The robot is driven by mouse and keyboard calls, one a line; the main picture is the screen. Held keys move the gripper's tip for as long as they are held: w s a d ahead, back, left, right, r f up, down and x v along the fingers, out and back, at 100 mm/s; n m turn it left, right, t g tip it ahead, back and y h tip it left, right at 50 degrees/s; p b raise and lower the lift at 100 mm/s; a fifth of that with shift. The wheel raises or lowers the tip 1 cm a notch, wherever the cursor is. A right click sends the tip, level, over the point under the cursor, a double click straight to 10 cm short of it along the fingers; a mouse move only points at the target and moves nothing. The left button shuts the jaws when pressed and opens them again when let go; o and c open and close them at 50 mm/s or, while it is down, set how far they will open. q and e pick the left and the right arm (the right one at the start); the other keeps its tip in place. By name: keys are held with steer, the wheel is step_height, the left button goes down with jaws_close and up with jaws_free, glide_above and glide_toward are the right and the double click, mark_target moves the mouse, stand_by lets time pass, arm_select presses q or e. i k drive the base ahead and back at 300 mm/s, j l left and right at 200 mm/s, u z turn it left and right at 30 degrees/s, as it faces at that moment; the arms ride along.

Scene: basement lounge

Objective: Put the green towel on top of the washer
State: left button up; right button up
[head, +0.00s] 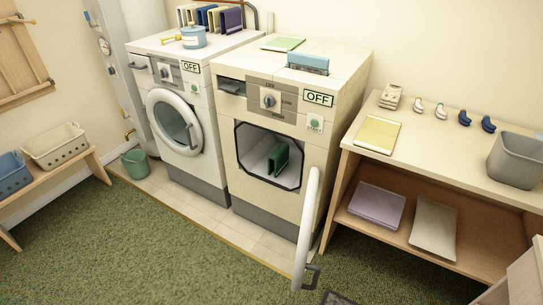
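A dark green folded towel (278,159) stands inside the open drum opening of the right-hand white machine (325,135). The machine's door (307,225) is swung open toward the front, with a dark handle (313,277) low on it. The left-hand white machine (195,75) has a closed round door (175,122). Both displays read OFF; no label tells which machine is the washer. On the right machine's top lie a flat green-and-white item (283,44) and a blue box-like item (308,64). Neither of my grippers is in view.
A wooden shelf unit (450,150) with a grey bin (515,160) stands right. A bench with baskets (55,146) is left. Green carpet (150,240) is open in front.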

mark_target(150, 39)
steer(key=i+j, duration=0.15)
steer(key=j, duration=0.2)
steer(key=i+j+z, duration=0.1)
steer(key=j, duration=0.25)
steer(key=i+j, duration=0.25)
steer(key=j+z, duration=0.05)
steer(key=j, duration=0.05)
